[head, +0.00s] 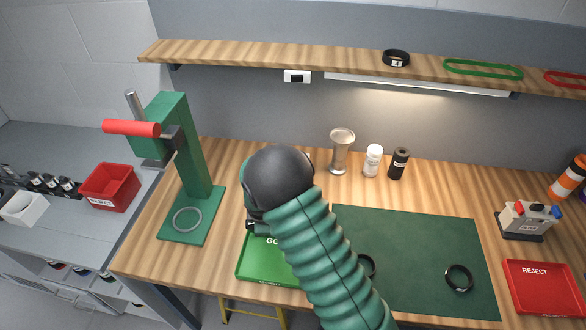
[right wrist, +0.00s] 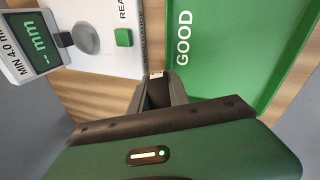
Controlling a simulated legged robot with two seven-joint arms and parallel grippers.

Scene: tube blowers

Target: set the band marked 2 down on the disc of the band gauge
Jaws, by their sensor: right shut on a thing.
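The band gauge shows at the upper left of the right wrist view, with a grey round disc (right wrist: 87,38), a dark display (right wrist: 35,52) reading "-- mm", and a green button (right wrist: 123,37). My right gripper (right wrist: 157,88) is shut on a dark band (right wrist: 157,75) with a small pale tag; its number is not readable. It is to the lower right of the disc, not over it. In the head view my arm hides the gripper and gauge. Two black bands, one partly hidden (head: 369,266) and one clear (head: 459,278), lie on the mat. My left gripper is not in view.
A green GOOD tray (head: 262,270) lies beside the gauge, also in the wrist view (right wrist: 225,55). A green press (head: 190,150) stands left. The dark green mat (head: 425,240) and REJECT tray (head: 541,290) are right. A shelf (head: 300,62) hangs above.

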